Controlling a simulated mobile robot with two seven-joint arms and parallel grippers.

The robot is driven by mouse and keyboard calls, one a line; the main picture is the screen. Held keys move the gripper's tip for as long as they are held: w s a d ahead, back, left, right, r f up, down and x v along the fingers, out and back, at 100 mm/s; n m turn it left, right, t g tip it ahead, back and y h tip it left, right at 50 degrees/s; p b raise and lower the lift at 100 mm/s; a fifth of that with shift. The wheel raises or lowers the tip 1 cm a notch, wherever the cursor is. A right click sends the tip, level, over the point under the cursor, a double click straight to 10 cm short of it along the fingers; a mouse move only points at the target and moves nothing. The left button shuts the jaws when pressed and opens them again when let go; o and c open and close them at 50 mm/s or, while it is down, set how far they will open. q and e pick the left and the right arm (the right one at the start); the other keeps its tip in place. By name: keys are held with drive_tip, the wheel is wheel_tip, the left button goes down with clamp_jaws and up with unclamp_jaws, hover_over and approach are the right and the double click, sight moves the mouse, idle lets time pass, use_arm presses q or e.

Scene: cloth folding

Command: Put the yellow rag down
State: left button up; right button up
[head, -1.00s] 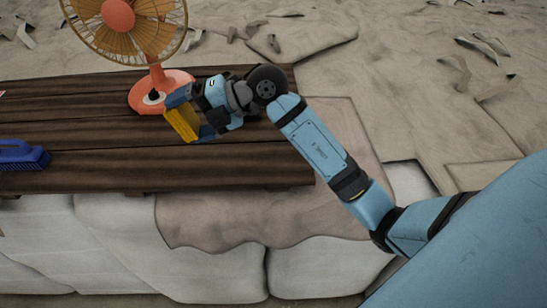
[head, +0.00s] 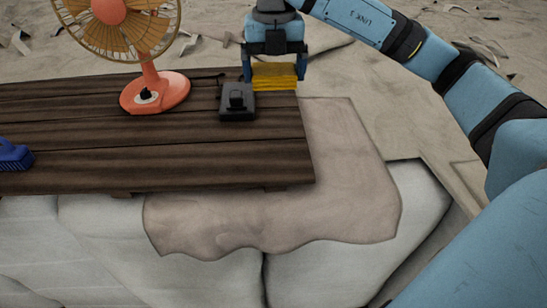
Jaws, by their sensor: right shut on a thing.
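The yellow rag (head: 275,79) is a folded, ridged bundle between the fingers of my right gripper (head: 274,72) in the head view. The gripper points down and is shut on the rag, with a finger showing on each side. The rag is at the far right corner of the dark plank table (head: 160,160), just behind a small dark box. I cannot tell whether the rag's underside touches the planks. My left gripper is not in view.
The dark box (head: 238,103) stands just in front of the rag. An orange fan (head: 158,90) stands to the left, and a blue brush (head: 14,155) lies at the left edge. The front right planks are clear. A beige cloth (head: 345,190) lies beyond the table's right edge.

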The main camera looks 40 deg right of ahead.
hover_over(273, 157)
wheel_tip(273, 157, down, 6)
wheel_tip(273, 157, down, 9)
drive_tip(key=shift+s+r+p, duration=0.1)
drive_tip(key=shift+p, duration=0.2)
drive_tip(key=shift+f+p, duration=0.3)
drive_tip(key=shift+f, duration=2.1)
drive_tip(key=o, duration=0.5)
drive_tip(key=shift+o, duration=0.2)
drive_tip(key=shift+f, duration=0.15)
